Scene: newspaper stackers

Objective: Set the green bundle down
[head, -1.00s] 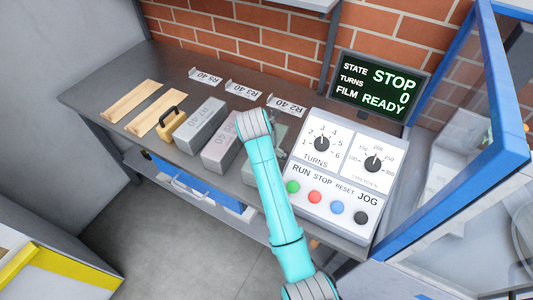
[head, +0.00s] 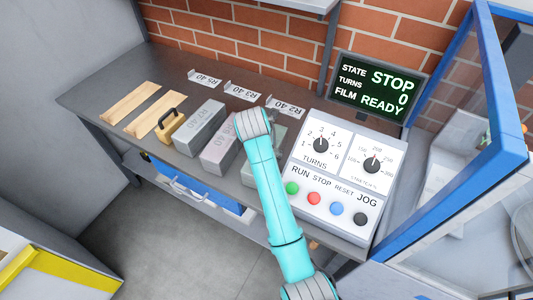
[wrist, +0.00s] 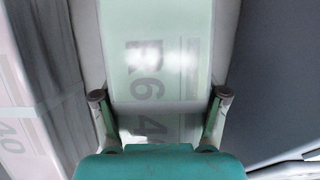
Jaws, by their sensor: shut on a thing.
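The green bundle (wrist: 150,60), pale green and marked R6 40, lies between the two fingers of my gripper (wrist: 160,96) in the wrist view. The fingers are shut on its two long sides. In the head view my turquoise arm covers much of the bundle (head: 278,134), which shows beside the arm at the dark bench (head: 100,77), just left of the control panel. Whether its underside touches the bench top cannot be seen.
A pinkish-grey bundle (head: 217,155) lies close on the left, then a grey bundle (head: 200,127). Beyond are a yellow handled block (head: 170,126) and wooden strips (head: 133,102). The control panel (head: 330,185) stands close on the right. Labels (head: 243,92) line the back.

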